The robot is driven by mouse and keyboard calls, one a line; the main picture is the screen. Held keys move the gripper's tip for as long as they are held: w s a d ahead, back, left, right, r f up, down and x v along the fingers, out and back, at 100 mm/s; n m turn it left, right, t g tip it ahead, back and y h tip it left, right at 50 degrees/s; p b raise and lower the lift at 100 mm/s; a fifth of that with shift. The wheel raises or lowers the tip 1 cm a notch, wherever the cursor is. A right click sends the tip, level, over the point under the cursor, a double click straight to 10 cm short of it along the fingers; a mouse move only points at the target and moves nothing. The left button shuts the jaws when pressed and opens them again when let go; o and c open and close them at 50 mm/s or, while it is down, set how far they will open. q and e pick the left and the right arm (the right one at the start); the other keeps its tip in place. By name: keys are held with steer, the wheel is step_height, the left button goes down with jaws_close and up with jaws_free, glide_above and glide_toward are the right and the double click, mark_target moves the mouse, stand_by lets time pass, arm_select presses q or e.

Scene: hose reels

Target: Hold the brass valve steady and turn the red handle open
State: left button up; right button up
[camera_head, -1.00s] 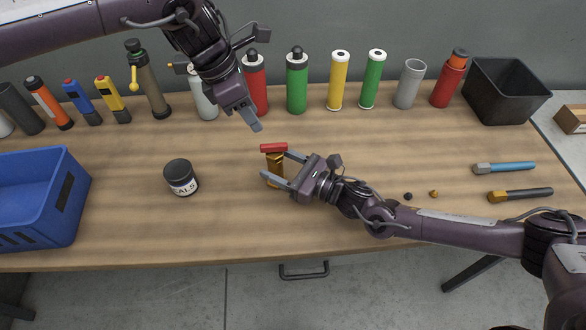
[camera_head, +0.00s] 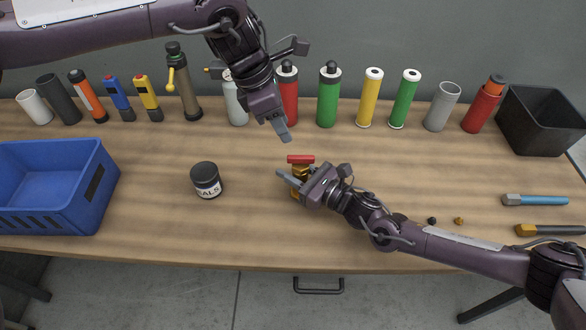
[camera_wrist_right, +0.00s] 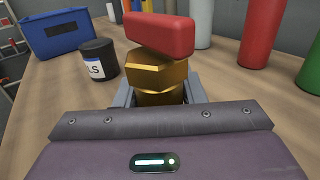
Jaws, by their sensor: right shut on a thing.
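The brass valve (camera_head: 299,171) stands on the wooden table, partly hidden by my right gripper. Its red handle (camera_head: 300,159) sits on top and lies left to right in the head view. In the right wrist view the brass body (camera_wrist_right: 157,76) is between the two fingers and the red handle (camera_wrist_right: 160,36) is above them. My right gripper (camera_head: 292,185) is shut on the brass body below the handle. My left gripper (camera_head: 284,132) hangs above and behind the valve, apart from the handle. Its fingers overlap in this view, so its opening cannot be told.
A black seals jar (camera_head: 205,175) stands left of the valve, and a blue crate (camera_head: 108,195) is further left. Several bottles and tubes line the back, including a green cylinder (camera_head: 328,98). A black bin (camera_head: 545,123) is at the back right. The table's front middle is clear.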

arm_select(q)
steer(key=n, duration=0.1)
steer(key=d+f+n+h, duration=0.1)
steer(key=n, duration=0.1)
steer(key=shift+s+d+n+g, duration=0.15)
steer(key=shift+s+n+g, duration=0.15)
steer(key=shift+s+g, duration=0.1)
steer(key=shift+c, duration=0.2)
steer(key=n+h, duration=0.9)
steer(key=n, duration=2.1)
glide_toward(297, 156)
steer(key=shift+y, duration=0.3)
steer(key=x, duration=0.9)
steer(key=shift+d+r, duration=0.2)
steer(key=shift+d, duration=0.05)
steer(key=shift+c, duration=0.2)
jaws_close()
